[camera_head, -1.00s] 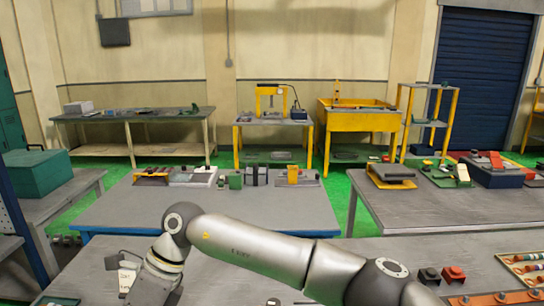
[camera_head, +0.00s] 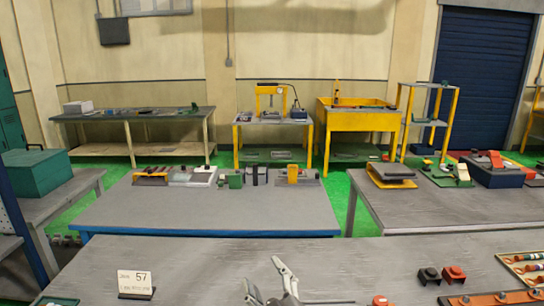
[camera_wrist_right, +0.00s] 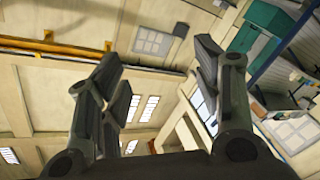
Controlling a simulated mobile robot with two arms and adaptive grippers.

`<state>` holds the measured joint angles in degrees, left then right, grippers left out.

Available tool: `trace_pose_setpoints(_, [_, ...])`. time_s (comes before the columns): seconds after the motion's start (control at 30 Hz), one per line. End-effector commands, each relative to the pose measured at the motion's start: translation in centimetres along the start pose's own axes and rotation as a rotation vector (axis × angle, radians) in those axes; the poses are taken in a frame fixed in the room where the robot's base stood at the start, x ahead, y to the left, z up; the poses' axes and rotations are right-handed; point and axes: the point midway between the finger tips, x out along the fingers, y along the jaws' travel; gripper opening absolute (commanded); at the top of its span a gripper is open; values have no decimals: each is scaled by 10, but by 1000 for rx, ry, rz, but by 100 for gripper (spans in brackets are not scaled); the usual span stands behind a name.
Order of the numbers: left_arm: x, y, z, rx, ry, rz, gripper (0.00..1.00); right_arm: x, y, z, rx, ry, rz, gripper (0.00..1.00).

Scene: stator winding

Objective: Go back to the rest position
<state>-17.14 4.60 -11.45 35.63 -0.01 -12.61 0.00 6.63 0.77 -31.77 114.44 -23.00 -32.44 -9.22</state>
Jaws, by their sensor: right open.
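My right gripper (camera_head: 270,284) shows at the bottom middle of the head view, over the near grey table (camera_head: 200,262). Its fingers are spread and nothing is between them. In the right wrist view the fingers of the right gripper (camera_wrist_right: 160,85) stand apart and empty, with walls, windows and a yellow beam behind them. The rest of the right arm is below the head view. My left gripper is not in view.
On the near table stand a small white card marked 57 (camera_head: 134,284), a black block (camera_head: 429,275), a red block (camera_head: 454,274) and a tray of coloured parts (camera_head: 524,266). A blue-edged table (camera_head: 210,210) stands beyond. The near table's middle is largely clear.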

Motion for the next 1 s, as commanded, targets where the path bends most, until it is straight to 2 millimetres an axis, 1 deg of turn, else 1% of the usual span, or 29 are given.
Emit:
trace_pose_setpoints(0.03, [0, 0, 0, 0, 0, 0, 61, -19, 0, 38, 67, -117, -13, 59])
trace_pose_setpoints(0.07, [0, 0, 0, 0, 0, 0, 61, -30, 0, 58, 104, -185, -21, 59])
trace_pose_setpoints(0.1, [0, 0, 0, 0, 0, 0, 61, -47, 0, 84, 151, -273, -32, 59])
trace_pose_setpoints(0.17, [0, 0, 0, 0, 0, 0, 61, -76, -3, 119, 220, -404, -49, 59])
trace_pose_setpoints(0.2, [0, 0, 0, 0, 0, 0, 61, -97, -5, 141, 263, -491, -61, 59])
trace_pose_setpoints(0.27, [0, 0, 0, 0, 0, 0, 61, -131, -10, 170, 323, -616, -80, 59])
trace_pose_setpoints(0.3, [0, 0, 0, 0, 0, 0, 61, -153, -14, 186, 358, -693, -92, 59])
trace_pose_setpoints(0.37, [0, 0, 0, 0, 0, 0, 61, -183, -18, 203, 402, -791, -108, 59])
trace_pose_setpoints(0.4, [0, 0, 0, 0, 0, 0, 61, -202, -20, 212, 427, -851, -118, 59])
trace_pose_setpoints(0.5, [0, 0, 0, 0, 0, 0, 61, -245, -26, 229, 476, -978, -141, 59])
trace_pose_setpoints(0.57, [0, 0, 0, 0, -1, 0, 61, -268, -29, 235, 501, -1045, -153, 59])
trace_pose_setpoints(0.6, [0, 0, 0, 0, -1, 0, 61, -283, -30, 239, 516, -1088, -160, 59])
trace_pose_setpoints(0.8, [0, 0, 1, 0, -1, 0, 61, -352, -36, 247, 574, -1279, -198, 59])
trace_pose_setpoints(0.83, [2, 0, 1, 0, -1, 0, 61, -358, -40, 251, 580, -1300, -203, 59])
trace_pose_setpoints(0.9, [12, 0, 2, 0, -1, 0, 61, -349, -54, 274, 578, -1297, -206, 59])
trace_pose_setpoints(1.0, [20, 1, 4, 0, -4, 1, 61, -344, -70, 300, 577, -1303, -210, 59])
